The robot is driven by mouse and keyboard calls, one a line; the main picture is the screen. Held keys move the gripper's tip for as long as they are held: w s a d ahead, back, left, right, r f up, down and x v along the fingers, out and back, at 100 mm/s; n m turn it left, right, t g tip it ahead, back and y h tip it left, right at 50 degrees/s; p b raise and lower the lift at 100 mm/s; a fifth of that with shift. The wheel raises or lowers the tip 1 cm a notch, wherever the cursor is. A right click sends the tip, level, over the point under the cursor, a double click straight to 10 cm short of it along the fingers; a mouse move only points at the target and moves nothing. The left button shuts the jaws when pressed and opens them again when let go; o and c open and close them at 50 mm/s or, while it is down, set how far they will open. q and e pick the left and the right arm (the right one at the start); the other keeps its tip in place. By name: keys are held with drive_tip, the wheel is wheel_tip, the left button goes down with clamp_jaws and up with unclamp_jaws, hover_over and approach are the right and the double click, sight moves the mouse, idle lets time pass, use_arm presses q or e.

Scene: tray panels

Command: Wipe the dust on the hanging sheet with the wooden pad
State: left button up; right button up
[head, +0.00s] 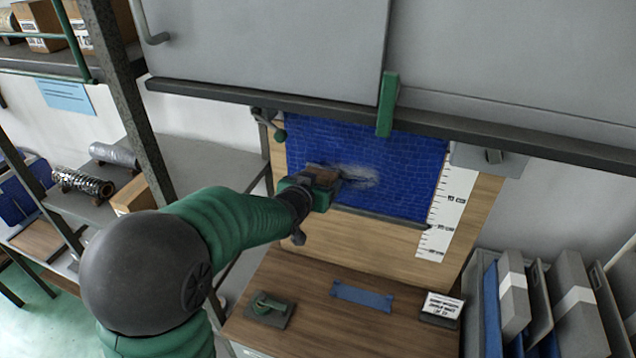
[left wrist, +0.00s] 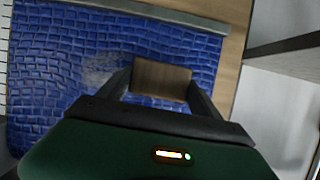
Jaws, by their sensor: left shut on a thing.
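The hanging sheet (head: 410,165) is blue with a brick-like pattern and hangs on a wooden board; it also fills much of the left wrist view (left wrist: 55,70). A pale grey dust patch (head: 362,176) lies near its middle, and it shows beside the pad in the left wrist view (left wrist: 103,68). My left gripper (head: 322,182) is shut on the brown wooden pad (left wrist: 162,80), which is at the sheet just left of the dust in the head view. I cannot tell whether the pad touches the sheet. My right gripper is not in view.
A white ruler strip (head: 450,210) runs down the board's right side. Grey panels (head: 265,45) hang above the sheet.

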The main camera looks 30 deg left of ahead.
use_arm(q)
drive_tip(key=shift+w, duration=0.15)
drive_tip(key=shift+w+a, duration=0.2)
drive_tip(key=shift+w, duration=0.65)
drive_tip(key=shift+d, duration=0.1)
